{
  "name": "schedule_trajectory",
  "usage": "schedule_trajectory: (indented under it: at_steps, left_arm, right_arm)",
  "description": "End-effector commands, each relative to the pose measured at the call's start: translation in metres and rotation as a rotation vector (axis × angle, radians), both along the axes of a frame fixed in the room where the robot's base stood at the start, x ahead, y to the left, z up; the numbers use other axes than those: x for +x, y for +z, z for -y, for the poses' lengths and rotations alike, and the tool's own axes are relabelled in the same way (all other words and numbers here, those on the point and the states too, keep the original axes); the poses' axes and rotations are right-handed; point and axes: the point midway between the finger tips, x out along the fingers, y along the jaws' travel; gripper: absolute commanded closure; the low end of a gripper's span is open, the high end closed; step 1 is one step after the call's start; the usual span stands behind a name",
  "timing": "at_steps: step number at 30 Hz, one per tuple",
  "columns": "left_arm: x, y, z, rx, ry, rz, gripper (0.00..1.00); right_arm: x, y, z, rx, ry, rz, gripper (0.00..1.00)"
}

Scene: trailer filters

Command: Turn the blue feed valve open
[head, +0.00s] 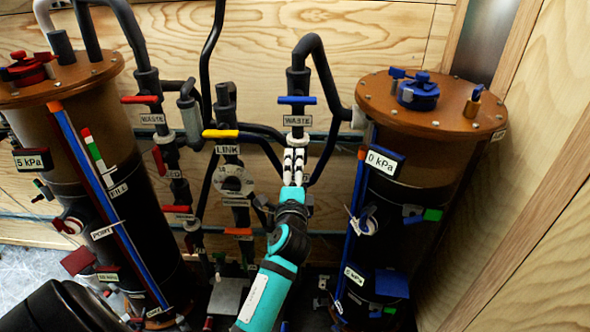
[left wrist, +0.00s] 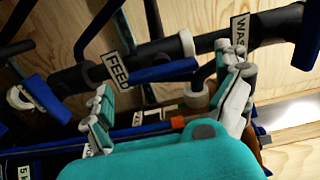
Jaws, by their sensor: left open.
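The blue feed valve handle (left wrist: 165,71) shows in the left wrist view beside the FEED label (left wrist: 115,68) on a dark pipe. My left gripper (left wrist: 168,100) is open, one finger on each side, with the handle beyond and between the fingertips. I see no clear contact. In the head view my left gripper (head: 294,160) reaches up to the right-hand pipe column, below the WASTE label, and hides the feed valve there. My right gripper is not in view.
A blue waste handle (head: 297,100) sits just above, with its WASTE label (head: 297,120) below it. A yellow link handle (head: 220,134) is close on the left. The right filter tank (head: 430,130) and left filter tank (head: 70,90) flank the pipes. Plywood walls stand behind.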

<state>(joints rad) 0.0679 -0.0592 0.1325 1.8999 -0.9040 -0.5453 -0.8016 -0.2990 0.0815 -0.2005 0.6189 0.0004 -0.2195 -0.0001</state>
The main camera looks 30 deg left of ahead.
Motion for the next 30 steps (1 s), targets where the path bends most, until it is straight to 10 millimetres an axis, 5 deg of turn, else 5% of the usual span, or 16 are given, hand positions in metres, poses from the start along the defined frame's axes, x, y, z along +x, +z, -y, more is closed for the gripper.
schedule_trajectory:
  at_steps: [10,30]
  left_arm:
    - [-0.041,-0.001,0.025,-0.001,0.001,0.000,0.00]
    - [-0.040,-0.012,0.030,-0.020,-0.014,-0.016,0.00]
  right_arm:
    - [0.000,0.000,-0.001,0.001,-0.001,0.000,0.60]
    - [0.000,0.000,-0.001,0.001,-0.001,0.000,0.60]
